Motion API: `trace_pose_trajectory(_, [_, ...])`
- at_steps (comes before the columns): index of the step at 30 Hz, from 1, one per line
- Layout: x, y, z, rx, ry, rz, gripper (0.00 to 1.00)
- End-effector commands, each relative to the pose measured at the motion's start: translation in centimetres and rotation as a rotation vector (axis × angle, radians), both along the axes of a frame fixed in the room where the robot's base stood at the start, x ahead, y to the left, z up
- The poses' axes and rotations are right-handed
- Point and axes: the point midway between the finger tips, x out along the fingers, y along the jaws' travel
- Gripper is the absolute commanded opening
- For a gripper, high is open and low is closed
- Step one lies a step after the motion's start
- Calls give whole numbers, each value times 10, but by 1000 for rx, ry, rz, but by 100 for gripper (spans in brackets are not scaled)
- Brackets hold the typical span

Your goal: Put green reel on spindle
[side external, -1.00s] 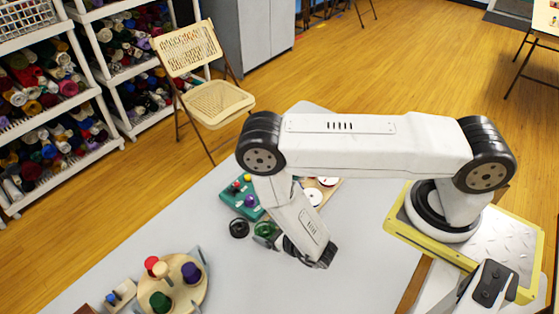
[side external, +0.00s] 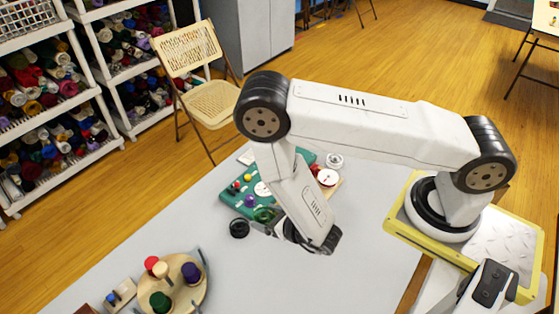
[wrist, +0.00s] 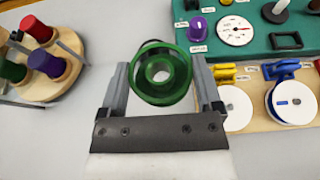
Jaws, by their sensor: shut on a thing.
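The green reel (wrist: 181,82) is a ring-like spool with a pale centre hole. It is held between the two fingers of my gripper (wrist: 160,84) in the wrist view. It also shows in the side external view (side external: 263,214), in front of the teal board's near edge, with my wrist covering part of the area. I cannot tell for sure whether this post is the spindle.
A wooden board (wrist: 242,121) with white discs and yellow and blue pieces lies right of my gripper. A round wooden stand (side external: 179,301) with coloured spools is at the lower left. A black ring (side external: 239,228) lies left of the reel. Grey table between is clear.

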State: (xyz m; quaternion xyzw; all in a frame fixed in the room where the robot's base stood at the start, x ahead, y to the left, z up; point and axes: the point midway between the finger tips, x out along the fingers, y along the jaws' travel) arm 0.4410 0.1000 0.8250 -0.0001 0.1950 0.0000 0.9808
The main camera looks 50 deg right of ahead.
Motion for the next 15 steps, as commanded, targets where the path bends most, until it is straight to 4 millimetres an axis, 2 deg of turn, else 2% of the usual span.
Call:
trace_pose_trajectory(10, [0,0,0,0,0,-2,29])
trace_pose_trajectory(15, [8,-6,0,0,-1,-38,29])
